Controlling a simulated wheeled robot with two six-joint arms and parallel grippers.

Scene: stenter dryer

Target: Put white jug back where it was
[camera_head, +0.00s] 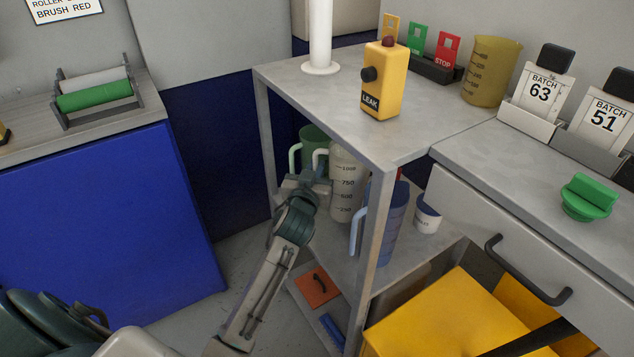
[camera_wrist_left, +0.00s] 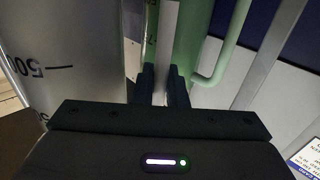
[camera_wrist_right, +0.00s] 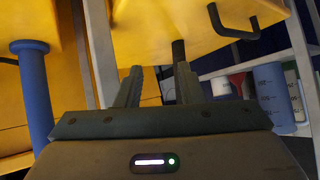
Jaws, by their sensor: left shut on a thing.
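The white jug (camera_head: 346,188), translucent with a dark scale, is upright at the lower shelf of the grey rack. I cannot tell whether its base touches the shelf. My left gripper (camera_head: 318,183) is at its left side, shut on its white handle. In the left wrist view the handle shows between the fingers (camera_wrist_left: 165,85), with the white jug's wall (camera_wrist_left: 70,60) to the left. A green jug (camera_head: 313,143) stands close behind; its body (camera_wrist_left: 193,40) is just right of the fingers.
A blue jug (camera_head: 396,228) and a small white tub (camera_head: 427,214) stand right of the white jug. The rack's front post (camera_head: 376,250) is close to the blue jug. An orange plate (camera_head: 316,287) lies low in front.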

